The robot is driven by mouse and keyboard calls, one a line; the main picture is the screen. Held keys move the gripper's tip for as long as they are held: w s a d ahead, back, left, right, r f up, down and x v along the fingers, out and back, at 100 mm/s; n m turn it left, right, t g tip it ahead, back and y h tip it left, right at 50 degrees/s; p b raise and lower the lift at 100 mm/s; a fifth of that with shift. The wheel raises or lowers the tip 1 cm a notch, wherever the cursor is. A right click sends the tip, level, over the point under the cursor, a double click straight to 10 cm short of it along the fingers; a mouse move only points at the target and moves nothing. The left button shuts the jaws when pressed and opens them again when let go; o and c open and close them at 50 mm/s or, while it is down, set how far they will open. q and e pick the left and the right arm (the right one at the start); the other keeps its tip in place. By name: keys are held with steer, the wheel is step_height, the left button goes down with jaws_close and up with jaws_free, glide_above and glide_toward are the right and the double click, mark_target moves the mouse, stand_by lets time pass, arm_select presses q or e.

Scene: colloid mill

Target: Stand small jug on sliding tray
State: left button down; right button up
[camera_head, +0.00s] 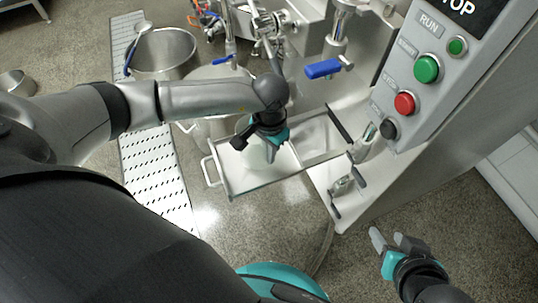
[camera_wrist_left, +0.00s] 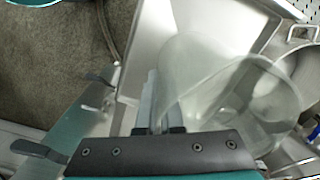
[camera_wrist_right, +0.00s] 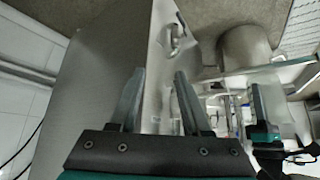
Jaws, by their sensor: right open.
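The small jug (camera_head: 257,157) is clear and whitish. It is under my left gripper (camera_head: 262,137) in the head view, over the sliding tray (camera_head: 232,174). In the left wrist view the jug (camera_wrist_left: 235,95) fills the middle right, and the fingers of my left gripper (camera_wrist_left: 152,98) are close together at its near side, shut on it. I cannot tell whether the jug's base touches the tray. The tray is pulled out from the machine, with a handle at its left end. My right gripper (camera_head: 392,243) is open and empty at the lower right, away from the tray.
The control panel (camera_head: 425,80) with green, red and black buttons rises right of the tray. Clamp-like black-handled fittings (camera_head: 343,185) stand beside the tray's right end. A blue-handled valve (camera_head: 325,68) is behind it. A steel pot (camera_head: 165,52) stands at the back left.

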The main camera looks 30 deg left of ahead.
arm_select(q)
steer(key=shift+f, duration=0.15)
arm_select(e)
steer(key=shift+w+a, duration=0.25)
arm_select(q)
steer(key=shift+f, duration=0.15)
steer(key=c, duration=1.5)
jaws_free()
steer(key=o, duration=0.4)
steer(key=shift+o, duration=0.2)
arm_select(e)
steer(key=shift+w+a+t, duration=0.2)
steer(key=shift+a+t, duration=0.1)
steer(key=shift+t, duration=0.1)
